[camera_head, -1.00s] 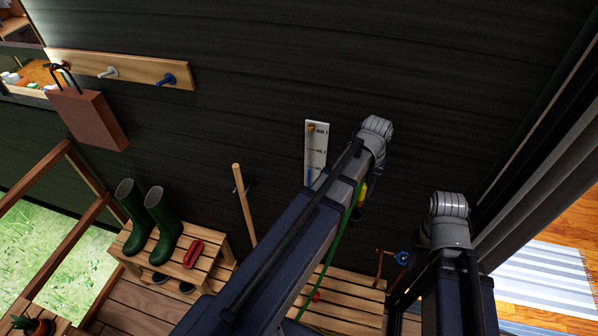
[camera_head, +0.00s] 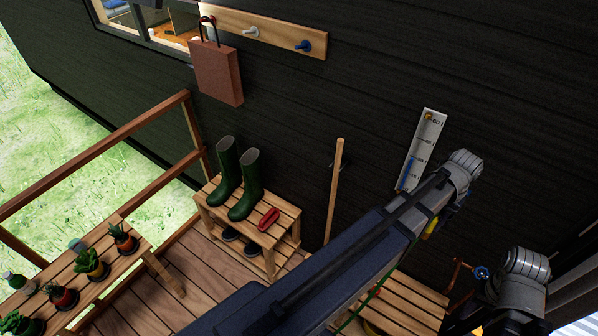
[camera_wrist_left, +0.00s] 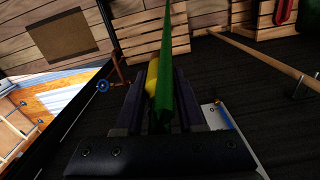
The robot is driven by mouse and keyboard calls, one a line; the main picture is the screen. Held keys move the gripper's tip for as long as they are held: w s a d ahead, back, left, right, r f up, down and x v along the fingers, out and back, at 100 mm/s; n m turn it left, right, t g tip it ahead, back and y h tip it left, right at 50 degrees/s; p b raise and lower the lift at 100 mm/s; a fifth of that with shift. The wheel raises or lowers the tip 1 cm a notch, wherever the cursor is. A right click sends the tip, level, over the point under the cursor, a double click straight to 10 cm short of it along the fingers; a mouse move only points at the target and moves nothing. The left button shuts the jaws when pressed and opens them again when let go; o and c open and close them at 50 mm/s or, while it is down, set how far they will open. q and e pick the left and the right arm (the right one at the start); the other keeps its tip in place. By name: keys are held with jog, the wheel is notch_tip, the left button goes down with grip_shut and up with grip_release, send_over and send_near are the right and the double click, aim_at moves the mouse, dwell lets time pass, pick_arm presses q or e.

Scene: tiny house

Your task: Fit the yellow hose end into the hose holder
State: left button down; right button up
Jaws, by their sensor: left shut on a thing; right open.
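The yellow hose end (camera_head: 431,228) is held in my left gripper (camera_head: 436,224), with the green hose (camera_head: 374,292) running down from it. In the left wrist view the yellow hose end (camera_wrist_left: 152,76) and green hose (camera_wrist_left: 167,70) lie between the fingers of my left gripper (camera_wrist_left: 158,105). In the head view my forearm and wrist hide most of that gripper. My right gripper (camera_head: 468,318) is a dark shape at the lower right, mostly hidden by its own arm; nothing shows in it. I cannot make out a hose holder in either view.
A blue-handled tap (camera_head: 482,272) on a copper pipe stands by the wall, right of a slatted wooden bench (camera_head: 412,302). A white gauge (camera_head: 424,140) hangs on the dark wall. A wooden pole (camera_head: 335,185) leans left of my arm. Boots (camera_head: 244,185) stand on another bench.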

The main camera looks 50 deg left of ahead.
notch_tip(320, 180, down, 14)
jog(key=b, duration=1.3)
jog(key=shift+s+f, duration=0.15)
jog(key=shift+f, duration=0.1)
